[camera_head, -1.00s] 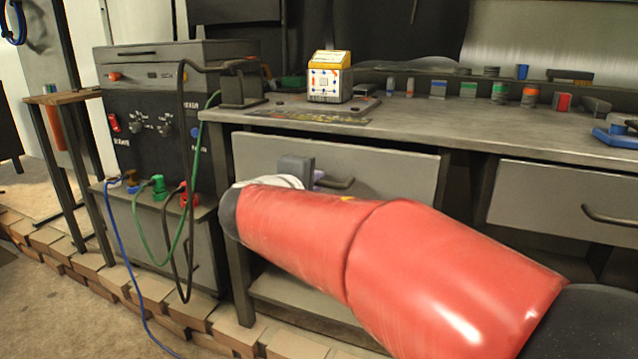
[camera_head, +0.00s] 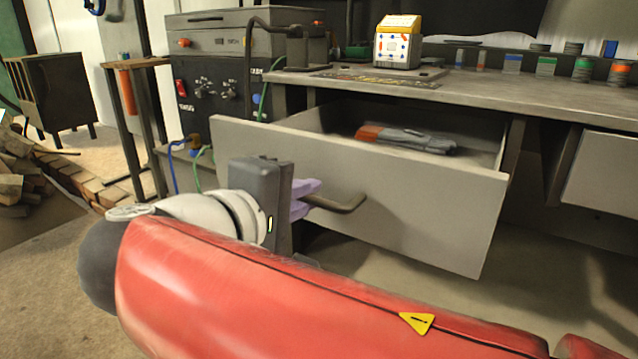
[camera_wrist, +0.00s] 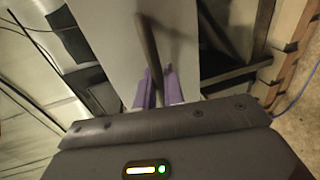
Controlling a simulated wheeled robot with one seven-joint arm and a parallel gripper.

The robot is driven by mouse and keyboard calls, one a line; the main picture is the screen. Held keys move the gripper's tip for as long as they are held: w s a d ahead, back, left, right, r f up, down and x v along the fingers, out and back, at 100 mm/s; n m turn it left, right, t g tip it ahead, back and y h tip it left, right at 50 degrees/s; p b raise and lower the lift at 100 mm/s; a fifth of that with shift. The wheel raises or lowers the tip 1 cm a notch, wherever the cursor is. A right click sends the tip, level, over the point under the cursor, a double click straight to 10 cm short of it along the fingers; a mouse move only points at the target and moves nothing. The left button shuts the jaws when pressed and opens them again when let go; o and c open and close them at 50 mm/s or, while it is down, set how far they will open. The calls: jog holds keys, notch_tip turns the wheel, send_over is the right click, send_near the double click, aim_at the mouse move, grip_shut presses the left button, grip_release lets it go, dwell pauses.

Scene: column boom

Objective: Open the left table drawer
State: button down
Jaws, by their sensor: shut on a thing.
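The left table drawer (camera_head: 400,205) is pulled well out of the table, and its inside shows in the head view. A tool with an orange and grey body (camera_head: 405,138) lies in it. My gripper (camera_head: 305,198) is shut on the drawer's dark bar handle (camera_head: 345,204), its purple fingers around the handle's left part. In the wrist view the handle (camera_wrist: 149,45) runs down between the two purple fingers (camera_wrist: 154,88), with the pale drawer front (camera_wrist: 118,30) behind it.
The right drawer (camera_head: 605,172) is shut. On the tabletop (camera_head: 480,88) stand a yellow-and-white box (camera_head: 398,45) and several small coloured pieces at the back. A control unit with cables (camera_head: 215,85) stands left of the table. The floor at the left front is open.

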jog(key=shift+s+a, duration=0.35)
jog(key=shift+s, duration=0.2)
jog(key=c, duration=1.6)
grip_release()
jog(key=shift+c, duration=0.2)
jog(key=v, duration=0.7)
jog(key=shift+s+a+p, duration=0.25)
jog(key=shift+s+p, duration=0.05)
jog(key=shift+p, duration=0.15)
